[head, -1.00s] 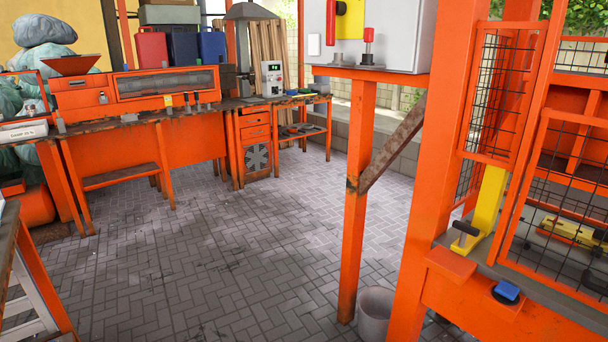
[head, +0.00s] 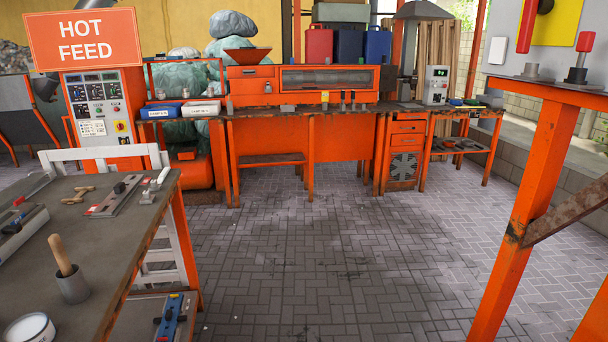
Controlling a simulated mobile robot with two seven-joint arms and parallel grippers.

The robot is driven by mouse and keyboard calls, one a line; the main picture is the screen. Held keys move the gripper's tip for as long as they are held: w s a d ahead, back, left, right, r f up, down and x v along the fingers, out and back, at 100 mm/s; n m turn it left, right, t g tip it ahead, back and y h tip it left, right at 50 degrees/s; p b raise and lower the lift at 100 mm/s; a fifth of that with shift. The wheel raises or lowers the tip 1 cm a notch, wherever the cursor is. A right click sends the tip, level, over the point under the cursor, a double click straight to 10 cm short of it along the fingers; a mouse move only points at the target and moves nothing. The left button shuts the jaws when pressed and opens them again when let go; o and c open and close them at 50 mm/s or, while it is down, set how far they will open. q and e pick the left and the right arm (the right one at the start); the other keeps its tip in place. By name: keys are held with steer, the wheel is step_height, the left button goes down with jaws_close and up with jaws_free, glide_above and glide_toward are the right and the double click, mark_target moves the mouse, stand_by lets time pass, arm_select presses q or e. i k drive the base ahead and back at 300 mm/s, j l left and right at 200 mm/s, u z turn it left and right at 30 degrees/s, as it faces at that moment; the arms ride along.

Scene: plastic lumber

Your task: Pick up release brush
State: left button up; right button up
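A brush-like tool with a wooden handle (head: 61,253) stands tilted in a small grey cup (head: 73,287) on the dark workbench (head: 105,240) at the lower left. Its lower end is hidden inside the cup, so I cannot tell for certain that it is the release brush. A white tub (head: 29,329) with pale contents sits in front of the cup at the bench's near edge. Neither of my grippers is in view.
More tools (head: 118,195) lie on the workbench. An orange post (head: 525,210) with a shelf stands at right. A long orange bench with a machine (head: 320,80) and a HOT FEED cabinet (head: 100,110) are at the back. The paved floor (head: 330,250) between is clear.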

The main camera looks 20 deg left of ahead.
mark_target(55, 242)
steer(key=i+u, duration=0.15)
steer(key=u, duration=0.3)
steer(key=i+l+u, duration=0.1)
steer(key=u, duration=0.3)
steer(key=i+l+u, duration=0.1)
steer(key=u, duration=0.35)
steer(key=l+u, duration=0.25)
steer(key=u, duration=0.2)
steer(key=i+l+u, duration=0.1)
steer(key=u, duration=0.3)
steer(key=i+l+u, duration=0.1)
steer(key=l+u, duration=0.2)
steer(key=u, duration=0.15)
steer(key=l+u, duration=0.3)
steer(key=u, duration=0.15)
steer(key=i+l, duration=0.05)
